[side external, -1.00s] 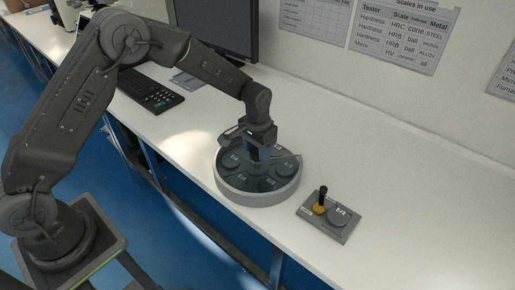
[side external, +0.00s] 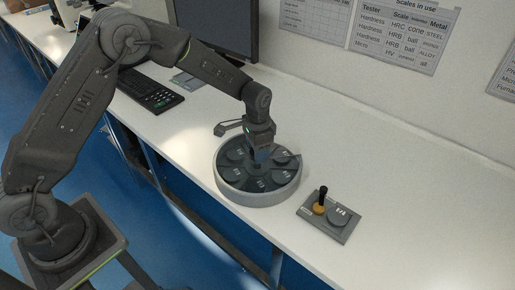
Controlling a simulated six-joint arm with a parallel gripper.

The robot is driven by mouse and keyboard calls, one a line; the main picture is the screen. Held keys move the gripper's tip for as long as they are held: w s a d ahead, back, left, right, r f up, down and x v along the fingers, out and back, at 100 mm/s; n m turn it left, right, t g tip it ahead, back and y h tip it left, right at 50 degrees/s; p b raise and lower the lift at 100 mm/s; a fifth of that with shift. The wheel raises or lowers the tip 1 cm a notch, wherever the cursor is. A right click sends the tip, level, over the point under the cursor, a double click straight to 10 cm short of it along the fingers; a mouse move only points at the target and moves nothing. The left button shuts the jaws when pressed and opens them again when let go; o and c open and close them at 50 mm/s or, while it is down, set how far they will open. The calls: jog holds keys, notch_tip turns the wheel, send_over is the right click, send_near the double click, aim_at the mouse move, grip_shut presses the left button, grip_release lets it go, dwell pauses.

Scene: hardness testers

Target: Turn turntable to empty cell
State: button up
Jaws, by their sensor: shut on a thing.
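The round grey turntable (side external: 262,199) stands on the white bench, with several dark labelled discs around its top. My gripper (side external: 261,158) points down over the turntable's middle, slightly towards the back. It is shut on the turntable's central knob, which the fingers mostly hide. The discs at the front and sides show clearly; the back of the top is partly covered by my gripper. I cannot tell from this view which cell is empty.
A small grey plate (side external: 313,229) with a black-handled joystick (side external: 322,200) and a labelled disc (side external: 340,216) lies right of the turntable. A keyboard (side external: 152,94) and monitor (side external: 222,28) stand behind left. The bench to the right is clear.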

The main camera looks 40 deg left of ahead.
jog(key=shift+m, duration=3.7)
jog(key=o, duration=1.3)
jog(key=shift+c, duration=0.2)
jog(key=shift+r, duration=0.1)
notch_tip(320, 180, up, 14)
